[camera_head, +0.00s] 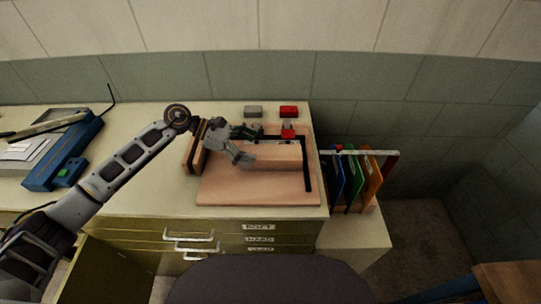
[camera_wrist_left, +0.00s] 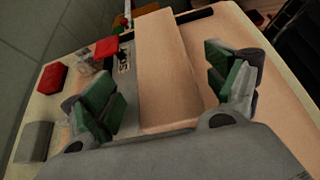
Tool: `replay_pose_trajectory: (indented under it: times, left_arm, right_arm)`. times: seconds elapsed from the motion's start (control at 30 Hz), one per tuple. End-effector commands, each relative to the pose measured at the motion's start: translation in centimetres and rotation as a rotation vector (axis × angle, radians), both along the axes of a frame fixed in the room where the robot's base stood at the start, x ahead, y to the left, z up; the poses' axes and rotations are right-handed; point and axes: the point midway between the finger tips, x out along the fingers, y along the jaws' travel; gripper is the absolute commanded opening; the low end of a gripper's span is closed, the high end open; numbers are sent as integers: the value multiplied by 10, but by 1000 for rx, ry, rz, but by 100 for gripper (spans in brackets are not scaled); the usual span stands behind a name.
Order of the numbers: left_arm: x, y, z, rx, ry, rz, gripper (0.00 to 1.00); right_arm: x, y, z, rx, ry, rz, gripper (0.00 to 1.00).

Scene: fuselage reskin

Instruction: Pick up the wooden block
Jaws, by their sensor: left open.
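The wooden block (camera_head: 278,156) is a long, light tan bar lying on a pinkish-tan board (camera_head: 260,191) on top of the cabinet. In the left wrist view the block (camera_wrist_left: 165,75) runs away from me between my open fingers. My left gripper (camera_head: 243,145) is at the block's left end in the head view. In the left wrist view my left gripper (camera_wrist_left: 168,92) has green-padded fingers apart, one on each side of the block, with gaps; no grip shows. My right gripper is not in view.
A grey block (camera_head: 253,111) and a red block (camera_head: 289,111) sit behind the board. A black strip (camera_head: 307,170) edges its right side. A blue tool (camera_head: 63,157) lies at left. A rack of coloured folders (camera_head: 354,180) stands at right.

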Motion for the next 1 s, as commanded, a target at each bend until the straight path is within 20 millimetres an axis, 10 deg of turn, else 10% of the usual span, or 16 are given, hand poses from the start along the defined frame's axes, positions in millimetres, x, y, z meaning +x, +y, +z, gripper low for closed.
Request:
replay_pose_trajectory:
  times: [1.0]
  left_arm:
    - [-2,-47,-21,-2,0,-1,88]
  right_arm:
    - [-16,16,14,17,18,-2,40]
